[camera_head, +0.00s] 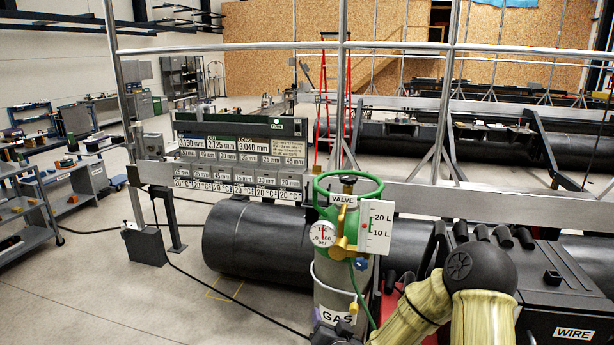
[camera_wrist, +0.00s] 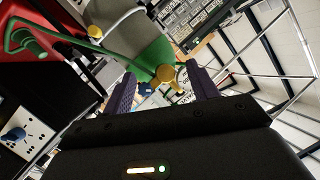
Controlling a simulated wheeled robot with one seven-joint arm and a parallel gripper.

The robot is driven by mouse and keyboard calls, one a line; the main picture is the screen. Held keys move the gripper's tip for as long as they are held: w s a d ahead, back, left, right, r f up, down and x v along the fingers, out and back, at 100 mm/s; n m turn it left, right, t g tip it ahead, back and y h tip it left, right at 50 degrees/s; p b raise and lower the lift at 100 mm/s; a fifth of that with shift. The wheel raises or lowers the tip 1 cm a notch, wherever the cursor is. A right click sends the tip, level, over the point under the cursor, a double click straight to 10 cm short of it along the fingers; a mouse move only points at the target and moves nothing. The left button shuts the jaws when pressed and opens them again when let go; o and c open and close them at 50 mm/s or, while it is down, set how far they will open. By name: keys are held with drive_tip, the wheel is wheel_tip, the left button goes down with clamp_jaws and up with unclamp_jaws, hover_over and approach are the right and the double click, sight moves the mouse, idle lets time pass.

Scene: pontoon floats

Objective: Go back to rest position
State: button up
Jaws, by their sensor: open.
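My gripper (camera_wrist: 162,88) is open in the wrist view, its two dark purple fingers spread with nothing held between them. Beyond the fingers are a brass fitting (camera_wrist: 166,74) and a small blue knob (camera_wrist: 146,89). The green-topped gas cylinder (camera_wrist: 152,55) is behind them. Whether the fingers touch any of it cannot be told. In the head view the grey cylinder (camera_head: 333,285), labelled GAS, stands upright with a green collar, a round gauge (camera_head: 322,233) and a white litre scale (camera_head: 376,228). My beige arm is bent at the lower right; my gripper is not clearly seen there.
A black box labelled WIRE (camera_head: 570,290) is right of my arm. Metal railings (camera_head: 340,110) cross behind the cylinder, with a readout panel (camera_head: 240,155) and a large black pipe (camera_head: 255,240). Cables lie on the floor. Open floor (camera_head: 90,280) is at left.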

drive_tip(key=s+d+n+g, duration=0.1)
drive_tip(key=s+d+g, duration=0.2)
drive_tip(key=s, duration=0.4)
drive_tip(key=s+d+r+n+g+h+b, duration=0.1)
drive_tip(key=s+d+n+g, duration=0.1)
drive_tip(key=s+g, duration=0.3)
drive_tip(key=s+d+r+n+g, duration=0.1)
drive_tip(key=s+d+g, duration=0.3)
drive_tip(key=s, duration=0.7)
drive_tip(key=shift+d+n+h+b, duration=0.25)
drive_tip(key=shift+n+h+b, duration=0.05)
drive_tip(key=shift+n+h, duration=0.1)
drive_tip(key=shift+w, duration=0.15)
drive_tip(key=shift+s+a, duration=0.1)
drive_tip(key=shift+s, duration=0.1)
drive_tip(key=shift+w, duration=0.1)
